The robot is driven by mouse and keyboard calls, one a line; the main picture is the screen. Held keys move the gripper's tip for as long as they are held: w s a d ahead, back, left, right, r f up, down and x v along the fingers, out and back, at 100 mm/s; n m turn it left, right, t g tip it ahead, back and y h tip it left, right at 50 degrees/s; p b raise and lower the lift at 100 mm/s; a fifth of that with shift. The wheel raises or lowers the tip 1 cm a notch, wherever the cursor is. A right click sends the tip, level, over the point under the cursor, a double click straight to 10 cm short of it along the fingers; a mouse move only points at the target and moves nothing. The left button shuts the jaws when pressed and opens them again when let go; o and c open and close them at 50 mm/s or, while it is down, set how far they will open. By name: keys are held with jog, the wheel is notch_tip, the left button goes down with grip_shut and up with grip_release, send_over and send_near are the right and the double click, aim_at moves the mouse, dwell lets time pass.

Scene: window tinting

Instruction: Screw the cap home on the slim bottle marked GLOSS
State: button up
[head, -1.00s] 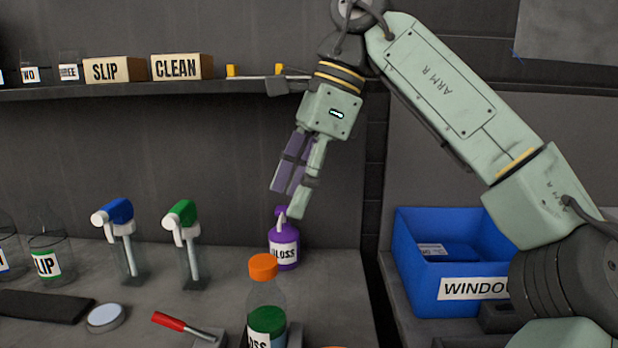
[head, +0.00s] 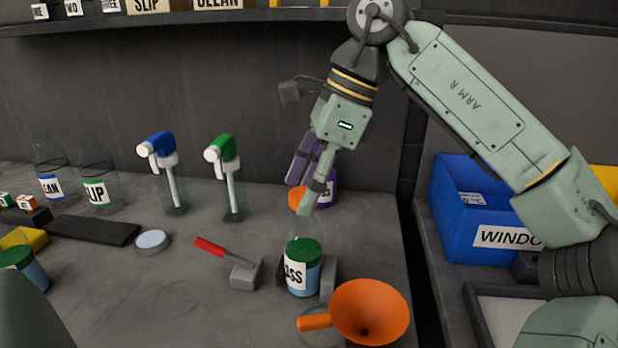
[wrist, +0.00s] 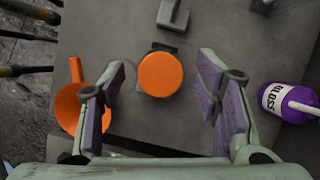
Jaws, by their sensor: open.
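The slim clear bottle marked GLOSS (head: 295,276) stands upright between grey clamp blocks, its label partly readable and coloured liquid in its lower part. Its orange cap (head: 297,200) is at the bottle's top, partly behind a finger; how tightly it sits I cannot tell. My gripper (head: 300,197) points down at the cap's height. In the wrist view the cap (wrist: 160,74) shows from above, between the two spread purple-padded fingers, with a clear gap on both sides. My gripper is open and empty.
A purple GLOSS bottle (wrist: 290,103) stands close behind my gripper. An orange funnel (head: 370,312) is at the front right. A red-handled clamp lever (head: 210,246) is left of the bottle. Green (head: 225,160) and blue (head: 158,160) spray bottles stand farther back.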

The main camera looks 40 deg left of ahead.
jog(key=shift+c, duration=0.2)
jog(key=c, duration=1.2)
jog(key=shift+o, duration=0.2)
jog(key=m+t+b, duration=0.1)
jog(key=m, duration=0.2)
jog(key=shift+f+y+b, duration=0.2)
jog(key=shift+y+b, duration=0.15)
jog(key=shift+y, duration=0.05)
jog(key=m+t+b, duration=0.1)
jog(key=m, duration=0.1)
jog(key=m+t, duration=0.1)
jog(key=m, duration=0.2)
jog(key=shift+y+b, duration=0.3)
jog(key=shift+b, duration=0.05)
jog(key=shift+m+t, duration=0.3)
jog(key=shift+m, duration=0.6)
jog(key=m, duration=0.1)
jog(key=m+t, duration=0.1)
jog(key=m, duration=0.1)
jog(key=shift+r+p, duration=0.3)
jog(key=shift+r, duration=0.1)
jog(key=shift+f+m+t+p, duration=0.2)
jog(key=shift+m+t+p, duration=0.2)
jog(key=shift+m, duration=0.6)
